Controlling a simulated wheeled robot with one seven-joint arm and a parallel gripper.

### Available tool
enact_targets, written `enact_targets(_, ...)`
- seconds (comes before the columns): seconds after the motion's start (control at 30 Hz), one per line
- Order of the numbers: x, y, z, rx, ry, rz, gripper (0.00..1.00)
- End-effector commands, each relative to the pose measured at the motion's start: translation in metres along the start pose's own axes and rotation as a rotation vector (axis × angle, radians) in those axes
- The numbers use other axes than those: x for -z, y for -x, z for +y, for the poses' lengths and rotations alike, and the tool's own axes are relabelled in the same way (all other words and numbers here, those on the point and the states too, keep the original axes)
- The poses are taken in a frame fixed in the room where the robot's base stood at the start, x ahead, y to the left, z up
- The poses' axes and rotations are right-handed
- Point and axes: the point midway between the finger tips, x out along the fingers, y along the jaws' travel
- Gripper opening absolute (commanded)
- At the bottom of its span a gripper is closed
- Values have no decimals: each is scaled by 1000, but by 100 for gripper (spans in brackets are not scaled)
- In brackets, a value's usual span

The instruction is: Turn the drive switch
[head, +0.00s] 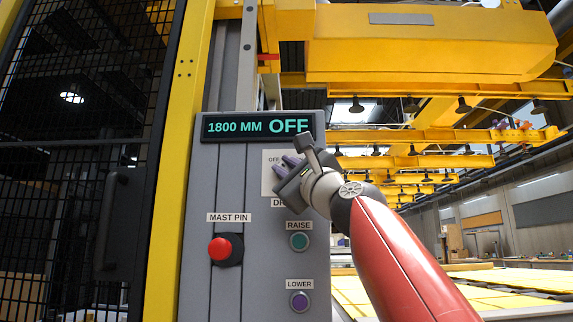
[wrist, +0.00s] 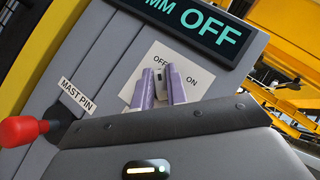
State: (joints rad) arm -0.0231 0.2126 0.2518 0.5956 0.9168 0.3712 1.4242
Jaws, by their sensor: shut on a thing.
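The grey control panel (head: 255,285) has a display (head: 258,127) reading "1800 MM OFF". Below the display is a white switch plate (head: 270,187), marked OFF and ON in the wrist view (wrist: 190,66). My gripper (head: 284,170) is at this plate, its two purple fingers (wrist: 161,88) closed around the small drive switch (wrist: 159,76). Only a sliver of the switch shows between the fingers; its exact angle cannot be told. In the head view my gripper hides the switch and part of its label.
A red MAST PIN knob (head: 220,249) sticks out at lower left of the panel. A green RAISE button (head: 299,241) and a purple LOWER button (head: 299,301) sit below my gripper. A yellow post (head: 180,160) and mesh fence stand left; yellow beams (head: 430,45) hang right.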

Motion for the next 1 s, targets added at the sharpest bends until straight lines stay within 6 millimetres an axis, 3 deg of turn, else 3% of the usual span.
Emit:
enact_targets(0.53, 0, 0, 0, -17, 18, 0, 0)
enact_targets(0.57, 0, 0, 0, -17, 18, 0, 17)
enact_targets(0.7, 0, 0, 0, -17, 18, 0, 36)
enact_targets(1.0, 0, 2, 0, -16, 17, 0, 36)
